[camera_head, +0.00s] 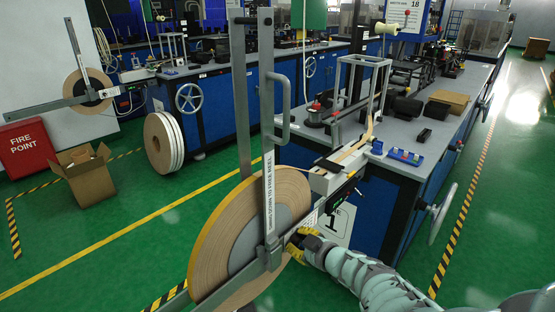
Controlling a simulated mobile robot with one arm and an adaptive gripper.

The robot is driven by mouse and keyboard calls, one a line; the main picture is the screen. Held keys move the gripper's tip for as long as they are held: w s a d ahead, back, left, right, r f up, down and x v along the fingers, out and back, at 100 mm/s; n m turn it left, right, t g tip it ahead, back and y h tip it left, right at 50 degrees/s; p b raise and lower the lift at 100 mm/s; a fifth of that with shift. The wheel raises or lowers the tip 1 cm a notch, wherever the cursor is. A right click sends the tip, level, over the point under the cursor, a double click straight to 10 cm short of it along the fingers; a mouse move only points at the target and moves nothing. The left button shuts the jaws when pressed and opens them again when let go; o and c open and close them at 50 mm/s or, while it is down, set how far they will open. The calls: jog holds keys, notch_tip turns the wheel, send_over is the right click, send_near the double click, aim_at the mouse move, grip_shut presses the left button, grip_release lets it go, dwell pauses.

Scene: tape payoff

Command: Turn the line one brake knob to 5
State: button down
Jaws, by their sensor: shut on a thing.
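My gripper (299,241), dark with yellow parts, is at the lower middle. It is at the right edge of the large tape reel (218,238), just below the small black panel with a lit display on the line one machine. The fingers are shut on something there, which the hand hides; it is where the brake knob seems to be. The knob's face, its numbers and its pointer cannot be read. A white sign with a large 1 (340,226) is on the blue cabinet behind my gripper.
A grey swing-arm frame (268,130) with a handle and a warning label stands upright across the reel. The bench (400,165) to the right carries black parts and a blue tray. An open cardboard box (83,178) sits on the green floor at left.

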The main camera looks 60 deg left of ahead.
jog(key=shift+a+r+m, duration=0.1)
jog(key=shift+r+m, duration=0.05)
jog(key=shift+m, duration=0.15)
jog(key=shift+m+g, duration=0.3)
jog(key=shift+g, duration=0.1)
jog(key=shift+w+m, duration=0.1)
jog(key=shift+m, duration=0.3)
jog(key=shift+m+g+h+b, duration=0.3)
jog(key=shift+g, duration=0.2)
jog(key=shift+m+g+b, duration=0.3)
jog(key=shift+m+b, duration=0.1)
jog(key=shift+m, duration=0.1)
jog(key=c, duration=0.9)
grip_release()
jog(key=shift+c, duration=0.2)
jog(key=shift+o, duration=1.1)
